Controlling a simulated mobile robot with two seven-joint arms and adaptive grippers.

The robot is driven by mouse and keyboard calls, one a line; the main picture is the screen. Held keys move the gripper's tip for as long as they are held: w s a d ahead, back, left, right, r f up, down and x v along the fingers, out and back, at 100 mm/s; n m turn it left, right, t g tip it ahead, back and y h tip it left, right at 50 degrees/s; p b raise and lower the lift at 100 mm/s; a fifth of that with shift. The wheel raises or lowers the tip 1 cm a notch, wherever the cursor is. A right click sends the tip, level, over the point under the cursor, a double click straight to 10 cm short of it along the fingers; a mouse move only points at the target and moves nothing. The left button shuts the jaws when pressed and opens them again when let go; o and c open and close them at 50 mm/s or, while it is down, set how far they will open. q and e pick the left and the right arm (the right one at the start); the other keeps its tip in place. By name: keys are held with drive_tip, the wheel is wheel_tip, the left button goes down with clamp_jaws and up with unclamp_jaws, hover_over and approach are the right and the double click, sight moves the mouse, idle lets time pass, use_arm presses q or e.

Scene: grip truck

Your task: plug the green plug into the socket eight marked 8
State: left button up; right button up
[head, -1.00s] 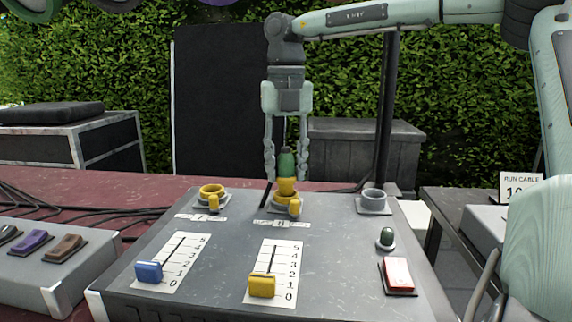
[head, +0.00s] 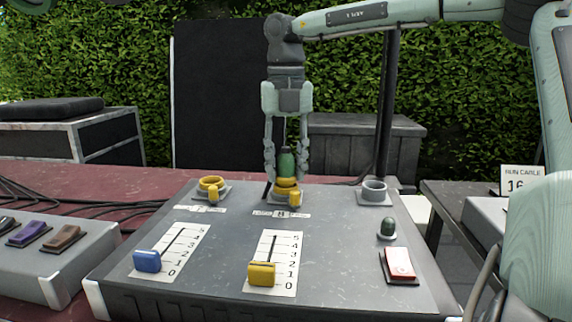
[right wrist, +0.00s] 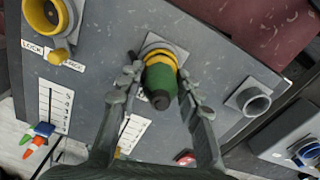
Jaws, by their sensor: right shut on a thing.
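The green plug (head: 287,163) stands upright over the middle socket (head: 286,194), which has a yellow ring and a yellow latch; the label (head: 281,214) in front of it appears to read 8. My right gripper (head: 286,174) points straight down and is shut on the plug, one finger on each side. In the right wrist view the plug (right wrist: 161,84) sits between the fingertips over the yellow and grey socket (right wrist: 163,49). The plug's lower end is hidden at the ring, so I cannot tell how deep it sits. My left gripper is not in view.
Another yellow-ringed socket (head: 211,187) is to the left and a plain grey one (head: 374,192) to the right. Blue (head: 147,261) and yellow (head: 262,274) sliders, a green lamp (head: 387,228) and a red switch (head: 399,265) are in front. Cables (head: 80,210) lie at left.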

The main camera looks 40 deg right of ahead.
sight(285, 147)
drive_tip(key=shift+f, duration=0.3)
drive_tip(key=o, duration=1.6)
drive_tip(key=shift+o, duration=0.2)
drive_tip(key=shift+r, duration=0.1)
drive_tip(key=shift+r+p, duration=0.85)
drive_tip(key=shift+r, duration=0.35)
drive_tip(key=shift+r+p, duration=0.45)
drive_tip(key=shift+r, duration=0.8)
drive_tip(key=shift+w, duration=0.15)
